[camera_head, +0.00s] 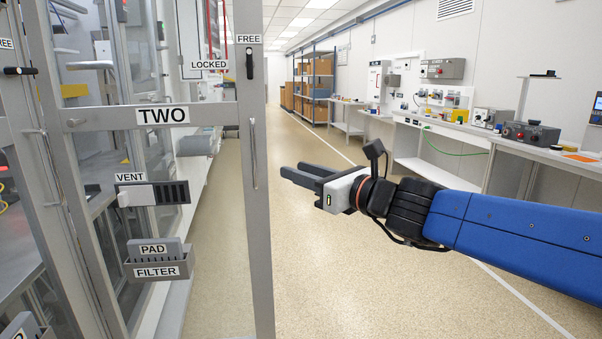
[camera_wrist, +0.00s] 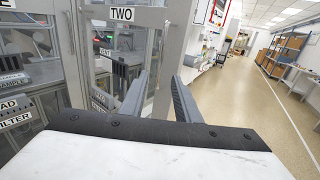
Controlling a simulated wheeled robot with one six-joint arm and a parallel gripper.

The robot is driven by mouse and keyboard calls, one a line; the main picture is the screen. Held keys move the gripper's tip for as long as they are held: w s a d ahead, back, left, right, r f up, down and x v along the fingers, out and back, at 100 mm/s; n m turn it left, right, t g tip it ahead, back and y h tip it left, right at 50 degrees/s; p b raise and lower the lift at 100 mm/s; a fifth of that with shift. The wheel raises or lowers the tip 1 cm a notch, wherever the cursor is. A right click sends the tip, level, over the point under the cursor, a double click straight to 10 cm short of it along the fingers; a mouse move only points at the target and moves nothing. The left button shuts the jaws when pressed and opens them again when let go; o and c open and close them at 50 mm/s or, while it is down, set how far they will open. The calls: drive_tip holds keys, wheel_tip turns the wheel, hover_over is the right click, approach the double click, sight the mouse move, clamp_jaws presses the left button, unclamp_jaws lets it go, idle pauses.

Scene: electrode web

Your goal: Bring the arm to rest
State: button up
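My gripper (camera_head: 300,175) is held out in mid-air over the aisle, pointing left toward the door marked TWO (camera_head: 91,119). My blue arm reaches in from the right edge. In the wrist view my gripper (camera_wrist: 159,82) has its two grey fingers apart with nothing between them. The fingers point toward the grey door frame, and free space shows between them and it in the head view. The dark lever (camera_head: 249,64) on the door post sits by the FREE label.
The door carries a vent slider (camera_head: 137,195), a filter holder (camera_head: 158,268) with a pad, and a vertical handle (camera_head: 253,153). A workbench (camera_head: 545,152) with instruments lines the right wall. Shelves with boxes (camera_head: 314,88) stand far back. The aisle floor (camera_head: 330,270) is clear.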

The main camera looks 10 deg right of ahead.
idle(0.3)
drive_tip(key=s+d+f+n+g+h, duration=0.1)
drive_tip(key=s+f+n+g, duration=0.3)
drive_tip(key=s+f+n, duration=0.35)
drive_tip(key=s+f+n+g+h, duration=0.1)
drive_tip(key=s+f+n+g, duration=0.25)
drive_tip(key=f+n, duration=0.6)
drive_tip(key=s+d+f+n+g+h, duration=0.1)
drive_tip(key=s+d+f+n+h, duration=0.3)
drive_tip(key=d, duration=0.4)
drive_tip(key=s+d+f+n+g+h, duration=0.1)
drive_tip(key=s+d+f+n+h, duration=0.2)
drive_tip(key=s+d+f+n, duration=0.3)
drive_tip(key=shift+d+f+n+g+h, duration=0.35)
drive_tip(key=shift+d+f+n+h, duration=0.05)
drive_tip(key=shift+d+n, duration=0.75)
drive_tip(key=shift+a, duration=0.1)
